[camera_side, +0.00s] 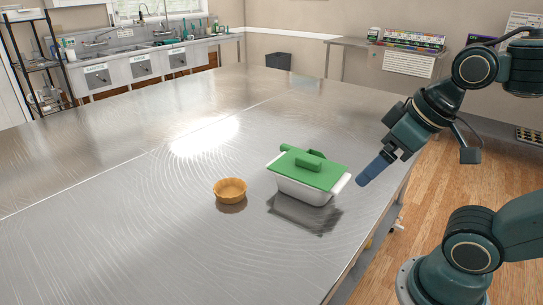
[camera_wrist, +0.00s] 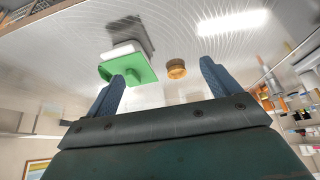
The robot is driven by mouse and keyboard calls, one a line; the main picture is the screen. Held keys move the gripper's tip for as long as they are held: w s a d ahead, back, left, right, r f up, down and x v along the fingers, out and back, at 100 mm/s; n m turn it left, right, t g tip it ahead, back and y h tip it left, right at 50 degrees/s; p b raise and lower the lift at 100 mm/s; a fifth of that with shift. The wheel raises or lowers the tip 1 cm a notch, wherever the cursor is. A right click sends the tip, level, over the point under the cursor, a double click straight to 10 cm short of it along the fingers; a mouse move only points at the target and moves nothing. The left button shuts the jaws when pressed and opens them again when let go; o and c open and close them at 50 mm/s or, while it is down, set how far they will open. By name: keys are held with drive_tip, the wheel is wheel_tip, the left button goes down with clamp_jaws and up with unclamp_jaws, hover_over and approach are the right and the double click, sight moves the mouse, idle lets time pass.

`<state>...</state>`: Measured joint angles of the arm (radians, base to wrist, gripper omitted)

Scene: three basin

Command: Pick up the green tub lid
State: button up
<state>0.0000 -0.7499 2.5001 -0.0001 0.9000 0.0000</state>
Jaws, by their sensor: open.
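The green tub lid (camera_side: 320,170) is a flat green cover with a raised handle bar. It sits on top of a white tub (camera_side: 300,191) on the metal table. The lid also shows in the wrist view (camera_wrist: 127,70), with the tub (camera_wrist: 124,50) behind it. My gripper (camera_side: 375,169) is to the right of the lid in the side view, above the table's edge and apart from the tub. In the wrist view its two blue fingers (camera_wrist: 161,84) are spread wide with nothing between them.
A small orange bowl (camera_side: 230,190) stands to the left of the tub, and it also shows in the wrist view (camera_wrist: 176,69). The rest of the metal table (camera_side: 120,200) is clear. Sinks (camera_side: 140,65) line the back wall.

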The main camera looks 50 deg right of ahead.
idle(0.3)
drive_tip(key=n+g+y, duration=0.3)
drive_tip(key=n+g, duration=0.2)
drive_tip(key=n, duration=0.9)
hover_over(308, 165)
drive_tip(key=s+a, duration=0.2)
drive_tip(key=f, duration=0.1)
drive_tip(key=w+d+f+n+g+y, duration=0.1)
drive_tip(key=w+d+f+n, duration=0.2)
drive_tip(key=d, duration=0.3)
drive_tip(key=shift+d+f+n+y, duration=0.3)
drive_tip(key=shift+d+f+n, duration=0.1)
drive_tip(key=shift+f+n, duration=0.5)
drive_tip(key=shift+f, duration=0.1)
drive_tip(key=shift+x, duration=1.15)
